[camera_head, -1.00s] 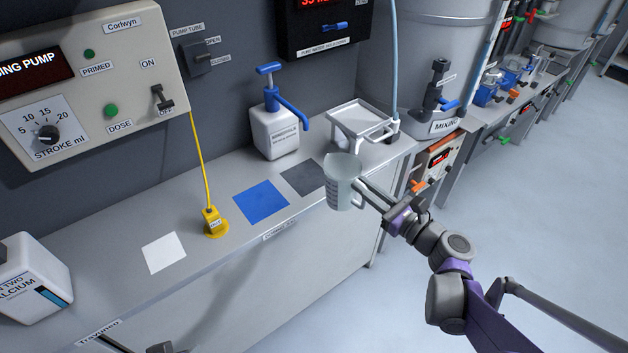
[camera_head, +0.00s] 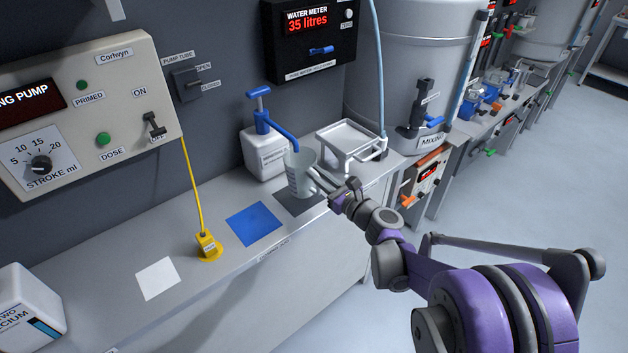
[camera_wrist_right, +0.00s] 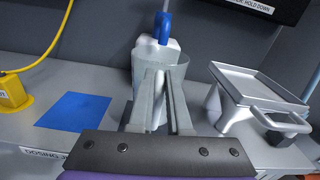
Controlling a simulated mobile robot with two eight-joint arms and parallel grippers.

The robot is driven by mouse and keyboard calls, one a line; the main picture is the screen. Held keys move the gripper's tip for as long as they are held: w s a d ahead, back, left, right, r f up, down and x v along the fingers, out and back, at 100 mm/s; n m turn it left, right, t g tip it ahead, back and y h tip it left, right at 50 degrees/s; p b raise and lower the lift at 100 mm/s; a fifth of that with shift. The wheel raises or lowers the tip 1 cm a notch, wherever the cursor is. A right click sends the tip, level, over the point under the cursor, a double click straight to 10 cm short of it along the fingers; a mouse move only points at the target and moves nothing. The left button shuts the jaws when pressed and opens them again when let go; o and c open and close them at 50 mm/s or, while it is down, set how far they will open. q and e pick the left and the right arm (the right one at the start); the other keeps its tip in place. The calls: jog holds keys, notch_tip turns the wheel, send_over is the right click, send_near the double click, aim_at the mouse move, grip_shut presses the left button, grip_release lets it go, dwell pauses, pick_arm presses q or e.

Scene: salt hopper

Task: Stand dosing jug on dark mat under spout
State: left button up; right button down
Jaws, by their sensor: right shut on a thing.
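The clear dosing jug (camera_head: 300,174) is upright over the dark mat (camera_head: 290,205) in the head view. I cannot tell whether its base touches the mat. My right gripper (camera_head: 316,180) is shut on the jug from the right; the jug also shows in the right wrist view (camera_wrist_right: 178,72), between and beyond the fingers. The white pump bottle (camera_head: 262,155) stands just behind, and its blue spout (camera_head: 284,138) reaches toward the jug's mouth. In the wrist view the spout (camera_wrist_right: 163,28) shows above the jug's rim. My left gripper is not in view.
A white raised tray stand (camera_head: 348,138) is close to the right of the jug. A blue mat (camera_head: 253,223), a yellow plug (camera_head: 207,246) and a white mat (camera_head: 157,278) lie along the bench to the left. The bench's front edge is near.

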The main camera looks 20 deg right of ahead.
aim_at(314, 192)
jog(key=shift+w+a, duration=0.15)
jog(key=shift+w, duration=0.25)
jog(key=f, duration=0.3)
jog(key=shift+w+a, duration=0.15)
jog(key=shift+w, duration=0.2)
jog(key=shift+s+f, duration=0.1)
jog(key=shift+f, duration=0.1)
jog(key=shift+f, duration=0.2)
jog(key=c, duration=0.9)
grip_release()
jog(key=shift+o, duration=0.2)
jog(key=shift+r, duration=0.1)
